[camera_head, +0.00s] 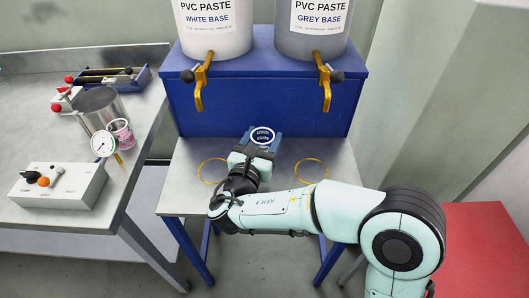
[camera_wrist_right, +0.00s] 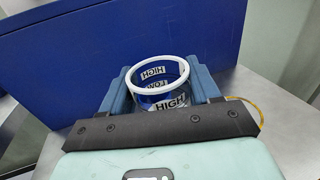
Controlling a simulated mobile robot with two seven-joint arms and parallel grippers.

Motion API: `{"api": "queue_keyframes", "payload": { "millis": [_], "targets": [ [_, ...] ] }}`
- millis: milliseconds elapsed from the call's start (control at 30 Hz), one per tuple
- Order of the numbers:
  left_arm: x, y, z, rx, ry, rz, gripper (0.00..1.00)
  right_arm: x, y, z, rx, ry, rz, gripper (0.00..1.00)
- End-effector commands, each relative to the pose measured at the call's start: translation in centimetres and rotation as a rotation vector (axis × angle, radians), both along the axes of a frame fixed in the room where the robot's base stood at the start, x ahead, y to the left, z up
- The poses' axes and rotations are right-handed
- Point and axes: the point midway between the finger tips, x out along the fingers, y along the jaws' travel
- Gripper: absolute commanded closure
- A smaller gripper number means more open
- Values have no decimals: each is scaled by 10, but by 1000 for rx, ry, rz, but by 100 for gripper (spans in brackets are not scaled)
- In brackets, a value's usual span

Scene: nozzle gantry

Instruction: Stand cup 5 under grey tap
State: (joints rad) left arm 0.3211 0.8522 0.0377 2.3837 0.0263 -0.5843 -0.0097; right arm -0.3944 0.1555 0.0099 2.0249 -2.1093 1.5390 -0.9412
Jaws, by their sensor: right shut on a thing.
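My right gripper (camera_head: 262,142) is shut on a clear cup (camera_head: 262,134) with a white rim. In the right wrist view the cup (camera_wrist_right: 160,88) sits upright between the blue fingers (camera_wrist_right: 163,100) and bears the word HIGH; no number 5 is readable. The grey tap (camera_head: 324,88) is a brass spout with a black knob below the PVC Paste Grey Base tank (camera_head: 312,40). The cup is left of and in front of this tap, between the two yellow rings. I cannot tell its height above the table. My left gripper is out of view.
Yellow rings mark the steel table on the left (camera_head: 199,171) and right (camera_head: 297,171). The blue stand (camera_head: 265,100) rises behind. The white-base tap (camera_head: 202,85) hangs at left. A side bench (camera_head: 40,120) holds a pink-tinted cup (camera_head: 123,133), gauge (camera_head: 103,144) and control box (camera_head: 65,190).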

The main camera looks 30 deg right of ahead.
Motion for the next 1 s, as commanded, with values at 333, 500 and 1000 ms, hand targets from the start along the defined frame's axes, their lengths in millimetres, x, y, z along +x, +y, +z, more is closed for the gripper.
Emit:
{"api": "queue_keyframes", "payload": {
  "millis": [333,500,1000],
  "targets": [
    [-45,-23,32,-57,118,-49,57,0,0,89,1,-3,1,72],
    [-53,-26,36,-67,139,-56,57,-1,-5,101,-1,-1,-3,72],
    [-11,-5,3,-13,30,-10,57,-47,-120,21,-7,-4,-5,72]
  ]
}}
